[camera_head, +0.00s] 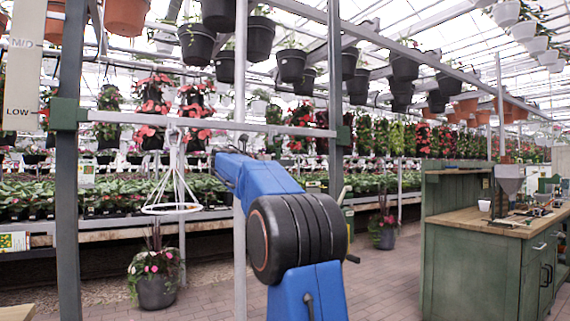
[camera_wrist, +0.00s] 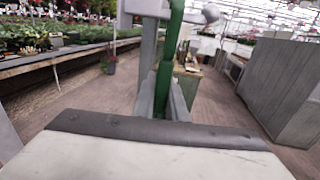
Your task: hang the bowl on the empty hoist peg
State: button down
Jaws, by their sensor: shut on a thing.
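A white wire hanger with a ring at its base (camera_head: 172,208) hangs below a grey crossbar (camera_head: 140,119) in the head view, left of my arm. I cannot make out a solid bowl inside the ring. My gripper is hidden behind my blue arm in the head view. In the wrist view, my gripper (camera_wrist: 161,105) has grey fingers on either side of a narrow green bar (camera_wrist: 170,55) and is shut on it. What the green bar belongs to is not clear. No empty peg can be picked out.
Grey posts (camera_head: 68,220) carry the crossbar. A sign reading LOW (camera_head: 22,80) stands at the left. A green workbench (camera_head: 470,265) is at the right. Plant tables (camera_head: 100,233) run along the back, and a potted plant (camera_head: 157,290) stands on the floor. Brick floor (camera_head: 385,285) is clear.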

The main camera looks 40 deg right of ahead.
jog(key=c, duration=1.7)
grip_release()
jog(key=w+a, duration=0.1)
jog(key=a, duration=1.6)
jog(key=s+a+f+m+t+y, duration=0.2)
jog(key=s+a+f+m+y, duration=0.3)
jog(key=f, duration=1.2)
jog(key=s+a+f+m+t+y, duration=0.2)
jog(key=s+a+f+m+y, duration=0.4)
jog(key=s+a+f, duration=0.8)
jog(key=s+a+f+m+t+y, duration=0.1)
jog(key=s+a+f+m+y, duration=0.5)
jog(key=s+a+f, duration=0.4)
jog(key=shift+s+f+t+y, duration=0.15)
jog(key=shift+s+f, duration=0.95)
jog(key=shift+f, duration=0.55)
jog(key=shift+s+f+t+y, duration=0.1)
jog(key=shift+s+f+y, duration=0.1)
jog(key=shift+s+f, duration=1.15)
jog(key=shift+s+f+t+y, duration=0.15)
jog(key=shift+s+f, duration=0.65)
jog(key=shift+f, duration=1.1)
